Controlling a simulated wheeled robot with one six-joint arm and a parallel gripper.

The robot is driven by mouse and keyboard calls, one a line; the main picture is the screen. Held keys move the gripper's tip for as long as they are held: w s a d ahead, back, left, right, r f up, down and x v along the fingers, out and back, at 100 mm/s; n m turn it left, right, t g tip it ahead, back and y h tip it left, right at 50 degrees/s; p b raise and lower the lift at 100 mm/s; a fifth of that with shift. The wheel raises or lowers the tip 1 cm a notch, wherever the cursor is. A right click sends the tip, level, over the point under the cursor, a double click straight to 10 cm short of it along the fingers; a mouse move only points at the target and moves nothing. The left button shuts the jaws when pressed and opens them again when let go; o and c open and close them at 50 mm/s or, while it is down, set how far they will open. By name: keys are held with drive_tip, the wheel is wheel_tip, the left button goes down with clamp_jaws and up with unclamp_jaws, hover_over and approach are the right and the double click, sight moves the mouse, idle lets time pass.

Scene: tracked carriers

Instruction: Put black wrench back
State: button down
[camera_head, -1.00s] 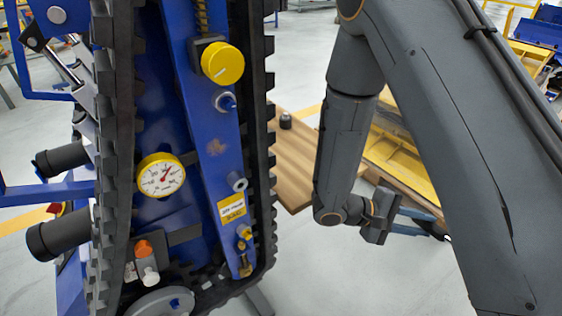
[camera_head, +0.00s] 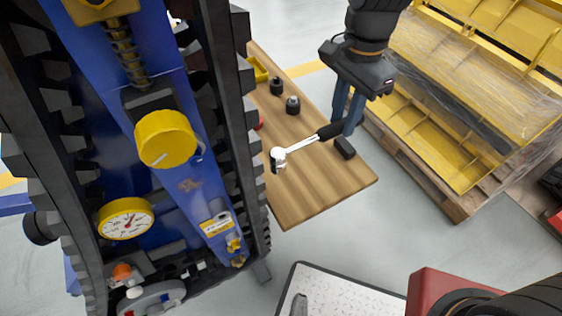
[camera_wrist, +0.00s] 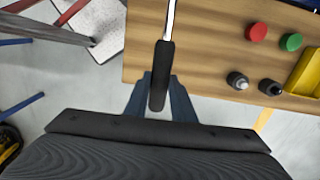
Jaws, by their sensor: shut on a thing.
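The wrench has a silver shaft (camera_head: 302,145), a round silver head and a black handle (camera_head: 329,131). It is at the wooden table, with its head to the left and its handle to the right. My gripper (camera_head: 345,122) comes down from above, its blue fingers shut on the handle. In the wrist view the black handle (camera_wrist: 161,75) sits between my fingers (camera_wrist: 160,100), and the shaft runs up over the table. The wrench's head is out of the wrist view. I cannot tell whether the wrench touches the tabletop.
Red (camera_wrist: 256,32) and green (camera_wrist: 291,42) caps show in the wrist view. A blue tracked carrier (camera_head: 185,80) stands left; yellow pallet goods (camera_head: 450,140) stand right.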

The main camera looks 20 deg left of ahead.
drive_tip(key=shift+w+a+r, duration=0.3)
drive_tip(key=shift+a+r, duration=0.05)
drive_tip(key=shift+r, duration=0.05)
drive_tip(key=shift+w+f, duration=0.1)
drive_tip(key=shift+f, duration=0.2)
wheel_tip(320, 180, down, 9)
drive_tip(key=shift+a+f+p, duration=0.1)
drive_tip(key=shift+p, duration=0.45)
drive_tip(key=c, duration=1.5)
unclamp_jaws()
wheel_tip(320, 180, up, 12)
drive_tip(key=shift+w+r+b, duration=0.1)
drive_tip(key=shift+b, duration=0.6)
drive_tip(key=s+d+f+n, duration=0.1)
drive_tip(key=d+n, duration=0.1)
drive_tip(key=d, duration=0.6)
drive_tip(key=s+d+f+n, duration=0.1)
drive_tip(key=d+f+n, duration=0.1)
drive_tip(key=d, duration=0.6)
drive_tip(key=s+d+f+n+t, duration=0.1)
drive_tip(key=d+f+n, duration=0.1)
drive_tip(key=d, duration=0.6)
drive_tip(key=shift+d+f+n, duration=0.1)
drive_tip(key=shift+n, duration=0.8)
